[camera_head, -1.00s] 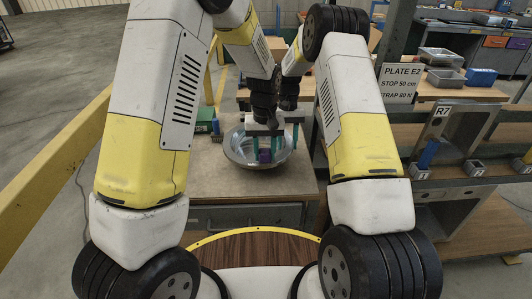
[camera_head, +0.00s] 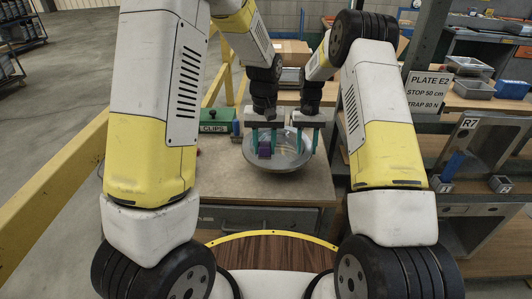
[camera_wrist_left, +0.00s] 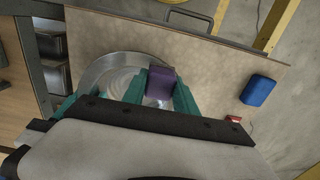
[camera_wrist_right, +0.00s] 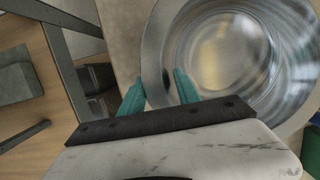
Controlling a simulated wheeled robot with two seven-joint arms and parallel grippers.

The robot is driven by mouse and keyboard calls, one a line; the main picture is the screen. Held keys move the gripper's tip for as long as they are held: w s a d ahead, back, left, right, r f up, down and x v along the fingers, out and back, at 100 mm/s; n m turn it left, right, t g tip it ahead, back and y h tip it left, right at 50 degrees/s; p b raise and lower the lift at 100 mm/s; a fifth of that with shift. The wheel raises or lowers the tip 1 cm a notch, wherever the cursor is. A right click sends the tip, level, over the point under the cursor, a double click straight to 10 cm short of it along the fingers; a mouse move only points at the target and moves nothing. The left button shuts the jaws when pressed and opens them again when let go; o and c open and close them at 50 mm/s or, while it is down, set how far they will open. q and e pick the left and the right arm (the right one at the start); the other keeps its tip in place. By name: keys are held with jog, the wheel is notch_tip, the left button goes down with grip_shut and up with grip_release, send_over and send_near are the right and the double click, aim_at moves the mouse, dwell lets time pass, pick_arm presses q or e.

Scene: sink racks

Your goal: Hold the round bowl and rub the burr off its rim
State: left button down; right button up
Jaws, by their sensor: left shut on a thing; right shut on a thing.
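The round metal bowl (camera_head: 280,165) is at the bench's middle in the head view. My right gripper (camera_head: 308,152) is shut on its right rim. In the right wrist view its teal fingers (camera_wrist_right: 162,84) straddle the bowl's wide flat rim (camera_wrist_right: 152,50). My left gripper (camera_head: 263,153) is shut on a purple block (camera_head: 264,149) at the bowl's left part. In the left wrist view the block (camera_wrist_left: 160,84) overlaps the rim beside the bowl (camera_wrist_left: 118,72); I cannot tell whether they touch. I cannot make out a burr.
A green box marked CLIPS (camera_head: 214,127) stands at the bench's back left. A blue block (camera_wrist_left: 258,91) and a small red item (camera_wrist_left: 233,119) lie on the bench. A post with a sign (camera_head: 425,90) stands to the right. The bench front (camera_head: 270,190) is clear.

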pick_arm(q)
jog(key=shift+r, duration=2.2)
pick_arm(e)
jog(key=shift+f, duration=0.1)
jog(key=o, duration=1.3)
jog(key=shift+o, duration=0.2)
